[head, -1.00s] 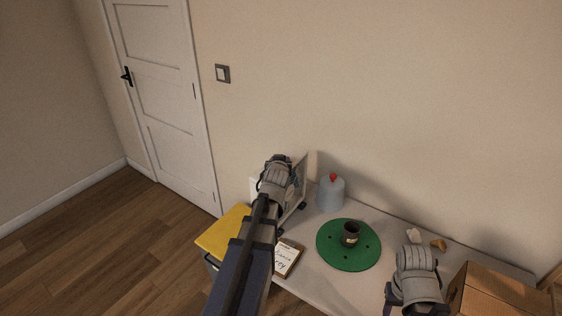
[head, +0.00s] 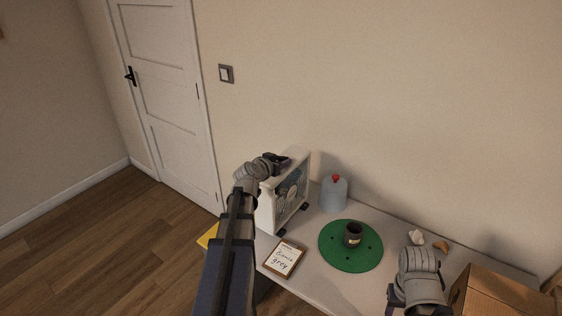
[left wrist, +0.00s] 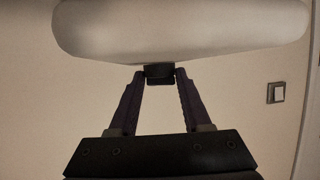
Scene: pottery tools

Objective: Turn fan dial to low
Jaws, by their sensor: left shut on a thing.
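A white box fan (head: 285,191) with a dark grille stands upright on the left end of the table. In the left wrist view its pale body (left wrist: 180,28) fills the top. A small dark dial (left wrist: 159,72) sits at the edge of that body. My left gripper (head: 282,160) is at the top of the fan. In the left wrist view the fingertips of my left gripper (left wrist: 160,76) are closed on the dial, one on each side. The dial's setting marks cannot be seen. My right gripper (head: 408,308) is low at the right, its fingers mostly hidden.
On the table (head: 320,280) lie a framed card (head: 284,258) and a green disc (head: 340,262) bearing a dark cup (head: 352,235). A grey jug with a red cap (head: 333,194) stands behind. A cardboard box (head: 500,296) is at the right, a yellow-topped bin (head: 207,236) at the left.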

